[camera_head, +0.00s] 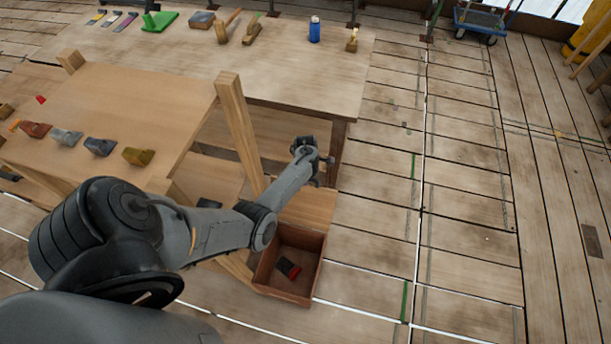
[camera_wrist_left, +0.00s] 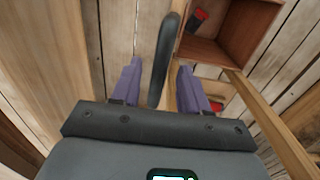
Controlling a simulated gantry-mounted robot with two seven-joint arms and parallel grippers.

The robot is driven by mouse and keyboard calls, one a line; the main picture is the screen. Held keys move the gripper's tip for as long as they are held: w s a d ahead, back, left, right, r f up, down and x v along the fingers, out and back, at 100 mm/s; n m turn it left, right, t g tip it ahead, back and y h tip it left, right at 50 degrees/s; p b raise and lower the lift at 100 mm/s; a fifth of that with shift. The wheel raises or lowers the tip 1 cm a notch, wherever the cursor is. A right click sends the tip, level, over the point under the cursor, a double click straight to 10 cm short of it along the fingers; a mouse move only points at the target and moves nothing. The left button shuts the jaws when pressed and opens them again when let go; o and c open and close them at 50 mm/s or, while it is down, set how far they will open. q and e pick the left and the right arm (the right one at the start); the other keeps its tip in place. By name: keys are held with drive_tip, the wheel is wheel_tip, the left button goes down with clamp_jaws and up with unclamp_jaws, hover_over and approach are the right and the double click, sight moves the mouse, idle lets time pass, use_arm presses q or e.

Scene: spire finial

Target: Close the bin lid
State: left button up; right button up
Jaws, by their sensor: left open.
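The bin (camera_head: 262,284) is an open wooden box at the lower middle of the head view, with a red and black object (camera_head: 289,268) inside. A wooden panel (camera_head: 312,207), which looks like the raised lid, stands at its far side. My left gripper (camera_head: 318,162) is beyond and above the panel. In the left wrist view, its purple fingers (camera_wrist_left: 159,65) are open on either side of a dark curved bar (camera_wrist_left: 167,50), which looks like a handle. I cannot tell whether they touch it. The bin (camera_wrist_left: 215,52) also shows there at the upper right. My right gripper is not in view.
A wooden workbench (camera_head: 130,100) with several coloured blocks stands at the left. A long table (camera_head: 300,80) behind holds tools and a blue bottle (camera_head: 315,30). A wooden post (camera_head: 240,130) rises near my arm. The plank floor right of the bin is clear.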

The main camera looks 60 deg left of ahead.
use_arm(q)
clamp_jaws()
drive_tip(key=shift+r, duration=0.1)
idle(0.4)
